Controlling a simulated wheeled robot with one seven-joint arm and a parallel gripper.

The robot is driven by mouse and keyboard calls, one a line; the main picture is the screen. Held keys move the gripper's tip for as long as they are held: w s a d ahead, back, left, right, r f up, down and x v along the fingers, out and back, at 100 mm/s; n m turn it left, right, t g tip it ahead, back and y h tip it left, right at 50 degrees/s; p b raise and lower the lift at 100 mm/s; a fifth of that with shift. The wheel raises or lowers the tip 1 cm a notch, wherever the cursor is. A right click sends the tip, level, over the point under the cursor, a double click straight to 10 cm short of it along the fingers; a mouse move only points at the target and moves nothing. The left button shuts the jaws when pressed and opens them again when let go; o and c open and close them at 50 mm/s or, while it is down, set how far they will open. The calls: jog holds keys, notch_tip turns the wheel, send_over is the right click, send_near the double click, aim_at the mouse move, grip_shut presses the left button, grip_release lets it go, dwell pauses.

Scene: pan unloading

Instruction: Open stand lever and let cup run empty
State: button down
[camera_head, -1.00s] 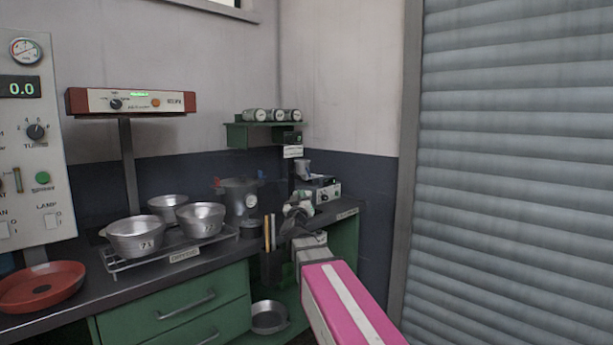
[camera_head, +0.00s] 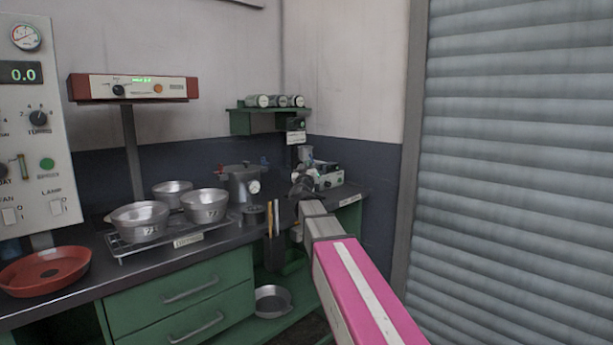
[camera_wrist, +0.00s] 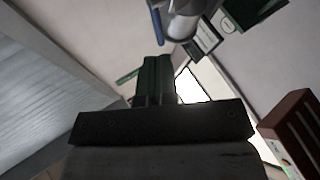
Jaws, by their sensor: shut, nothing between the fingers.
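The stand's small grey cup (camera_head: 306,153) is at the back right corner of the bench, partly hidden by the stand's parts and my arm. In the wrist view the cup (camera_wrist: 185,22) is at the top, seen from below, with a blue lever (camera_wrist: 156,27) at its left side. My gripper (camera_head: 301,184) is in front of and below the cup in the head view. In the wrist view its dark green fingers (camera_wrist: 156,75) are together and empty, pointing up, with the lever just beyond their tips. I cannot see any contact or whether liquid runs.
A grey control box (camera_head: 328,174) stands right of the cup. A lidded pot (camera_head: 240,185) and a rack of metal pans (camera_head: 140,222) are to the left. A shelf with jars (camera_head: 270,107) hangs above. A red dish (camera_head: 45,270) lies far left.

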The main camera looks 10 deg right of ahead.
aim_at(310, 156)
jog(key=x, duration=0.4)
jog(key=shift+r, duration=0.1)
jog(key=shift+w+d+r, duration=0.1)
jog(key=shift+d+r, duration=0.1)
jog(key=shift+r, duration=0.1)
dwell(0.9)
jog(key=shift+w+d+r, duration=0.6)
jog(key=shift+d+r, duration=0.15)
jog(key=shift+d, duration=0.1)
